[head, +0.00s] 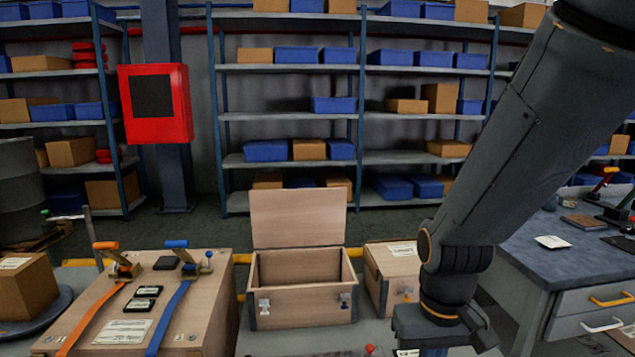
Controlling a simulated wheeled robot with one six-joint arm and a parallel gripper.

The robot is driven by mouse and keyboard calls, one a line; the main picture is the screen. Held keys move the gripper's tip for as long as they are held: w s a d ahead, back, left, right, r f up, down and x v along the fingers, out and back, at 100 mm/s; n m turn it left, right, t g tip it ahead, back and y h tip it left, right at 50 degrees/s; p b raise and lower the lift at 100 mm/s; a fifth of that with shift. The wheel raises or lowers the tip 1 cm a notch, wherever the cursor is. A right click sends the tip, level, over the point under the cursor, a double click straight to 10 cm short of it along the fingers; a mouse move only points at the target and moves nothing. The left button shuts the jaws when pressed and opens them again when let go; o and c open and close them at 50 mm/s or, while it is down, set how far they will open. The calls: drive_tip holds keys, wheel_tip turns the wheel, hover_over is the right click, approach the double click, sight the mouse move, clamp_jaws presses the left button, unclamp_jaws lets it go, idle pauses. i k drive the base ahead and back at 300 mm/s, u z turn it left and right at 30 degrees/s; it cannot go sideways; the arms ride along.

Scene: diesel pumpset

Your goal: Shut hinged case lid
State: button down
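The hinged wooden case (302,303) stands open on the bench in the middle of the head view. Its lid (298,217) stands up nearly vertical along the back edge. The inside looks empty. Two metal latches, one (264,306) at the left and one (345,300) at the right, show on the front wall. My gripper (437,335) is at the bottom, right of the case and apart from it. Its fingers are cut off by the lower frame edge or hidden, so I cannot tell if it is open.
A larger wooden case (190,325) with orange and blue straps stands close on the left. A smaller wooden box (390,272) stands close on the right, partly behind my arm. A small red knob (370,349) shows in front. Shelves stand behind, beyond clear floor.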

sight(288, 217)
drive_tip(key=z, duration=0.05)
drive_tip(key=i, duration=1.05)
drive_tip(key=u, duration=0.55)
